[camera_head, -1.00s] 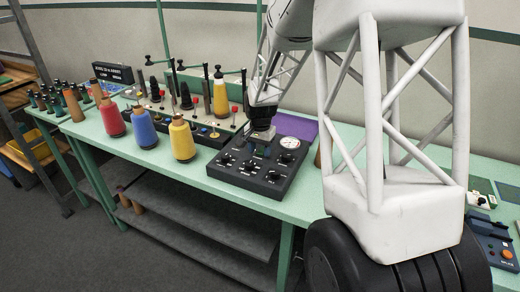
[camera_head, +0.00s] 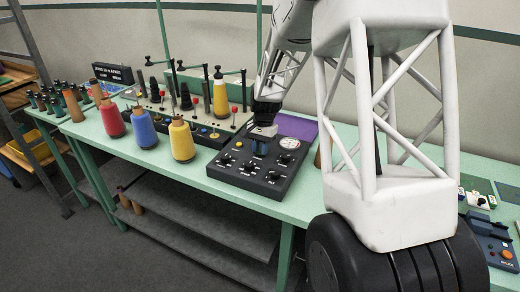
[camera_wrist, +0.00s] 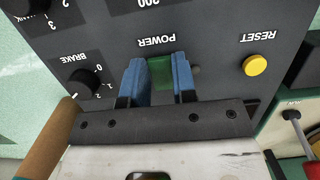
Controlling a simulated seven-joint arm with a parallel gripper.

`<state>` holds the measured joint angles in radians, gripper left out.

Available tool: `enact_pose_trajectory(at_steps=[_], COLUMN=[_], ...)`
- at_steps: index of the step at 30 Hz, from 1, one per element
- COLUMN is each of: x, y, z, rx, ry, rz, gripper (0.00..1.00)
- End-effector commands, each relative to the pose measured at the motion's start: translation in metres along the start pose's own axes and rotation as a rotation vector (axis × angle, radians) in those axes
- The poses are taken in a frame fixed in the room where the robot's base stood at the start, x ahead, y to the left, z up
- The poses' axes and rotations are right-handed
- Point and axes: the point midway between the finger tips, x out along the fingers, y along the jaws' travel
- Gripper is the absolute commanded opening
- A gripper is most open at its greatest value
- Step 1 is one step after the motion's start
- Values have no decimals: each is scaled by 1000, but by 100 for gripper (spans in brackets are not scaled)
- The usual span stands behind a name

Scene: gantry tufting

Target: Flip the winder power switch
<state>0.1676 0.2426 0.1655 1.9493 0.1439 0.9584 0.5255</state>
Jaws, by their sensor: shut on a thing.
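The winder's dark control panel (camera_head: 245,181) lies on the green table, below my wrist. In the wrist view the panel face (camera_wrist: 215,45) appears upside down, with the POWER label above a green rocker switch (camera_wrist: 161,72). My gripper (camera_wrist: 158,75) has its two blue fingers on either side of this switch and is shut on it. In the head view my gripper (camera_head: 261,146) is at the panel's upper part, left of the round white gauge (camera_head: 289,143). There the fingers hide the switch.
The yellow RESET button (camera_wrist: 255,66) is beside the switch, and the BRAKE knob (camera_wrist: 84,83) is on its other side. Red, blue and yellow thread cones (camera_head: 181,139) stand left of the panel. A purple sheet (camera_head: 298,126) lies behind it.

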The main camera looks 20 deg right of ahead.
Motion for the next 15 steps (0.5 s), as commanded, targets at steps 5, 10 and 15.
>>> enact_pose_trajectory(at_steps=[5,10,15], x=[0,0,0], y=[0,0,0], z=[-2,-1,-1], rx=[0,-1,-1], ry=[-51,-55,-54], rz=[-2,-1,-1], gripper=[2,2,33])
